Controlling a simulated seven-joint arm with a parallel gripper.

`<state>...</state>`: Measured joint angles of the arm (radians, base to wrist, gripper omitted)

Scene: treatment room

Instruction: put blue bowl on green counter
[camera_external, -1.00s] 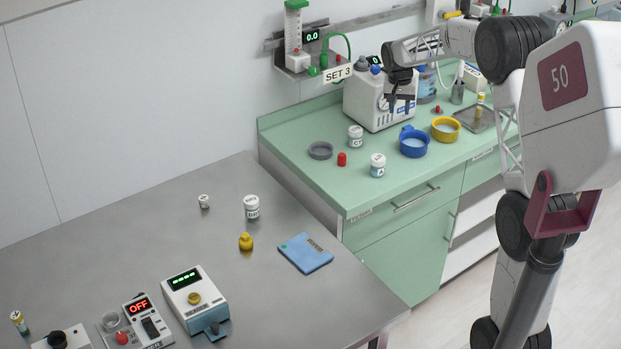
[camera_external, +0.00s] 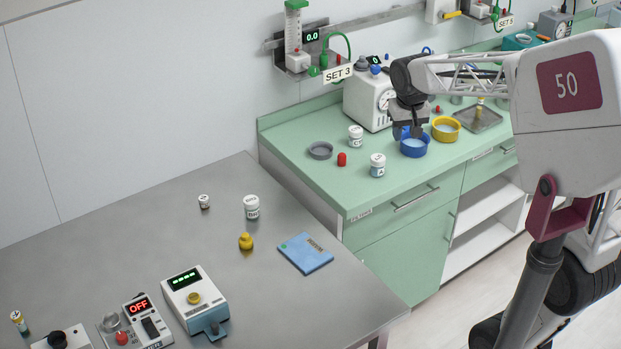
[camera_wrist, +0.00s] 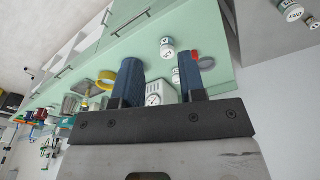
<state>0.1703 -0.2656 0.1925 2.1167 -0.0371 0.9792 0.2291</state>
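The blue bowl (camera_external: 414,150) sits upright on the green counter (camera_external: 355,190), left of the yellow bowl, in the external view. My gripper (camera_external: 407,133) points down at its back edge and covers the tab there; I cannot tell whether they touch. In the wrist view the two dark fingers of my gripper (camera_wrist: 158,82) stand well apart, with nothing clearly held between them. I cannot make out the blue bowl in that view.
The yellow bowl (camera_external: 446,129) is close on the right. Two white jars (camera_external: 378,165) (camera_external: 355,136), a red cap (camera_external: 342,159) and a grey dish (camera_external: 320,151) are to the left. The counter's front left is clear.

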